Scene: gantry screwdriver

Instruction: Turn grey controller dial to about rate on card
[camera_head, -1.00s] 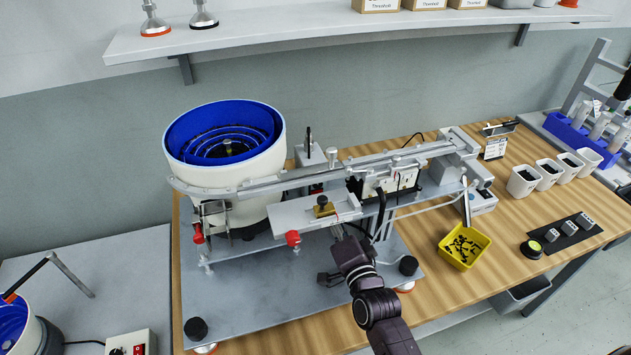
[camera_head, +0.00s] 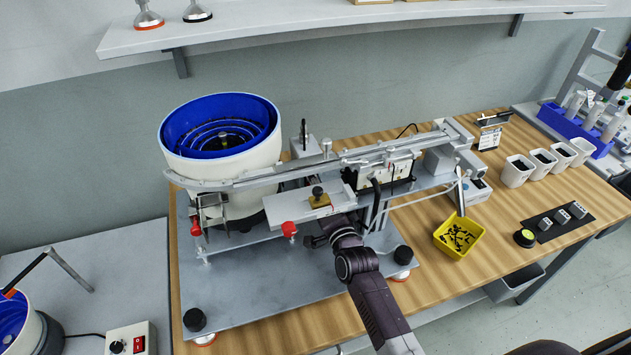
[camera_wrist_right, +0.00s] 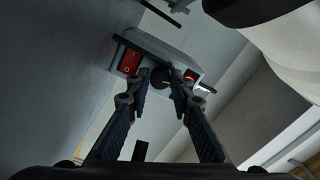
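In the right wrist view a grey controller box (camera_wrist_right: 165,48) has a red rocker switch (camera_wrist_right: 130,62), a round black dial (camera_wrist_right: 160,77) and a small lit red display (camera_wrist_right: 191,75). My right gripper (camera_wrist_right: 160,84) is open, its two fingertips apart at either side of the dial; I cannot tell whether they touch it. In the head view my right gripper (camera_head: 318,238) reaches under the feeder track and is partly hidden there. I cannot pick out this controller surely in the head view. A small printed card (camera_head: 489,140) stands at the back right, too small to read.
A blue-lined bowl feeder (camera_head: 222,140) and its metal track (camera_head: 340,163) stand over a grey base plate (camera_head: 250,290). A yellow tray (camera_head: 460,236) of dark parts lies right of my arm. Another controller box (camera_head: 133,340) sits at lower left.

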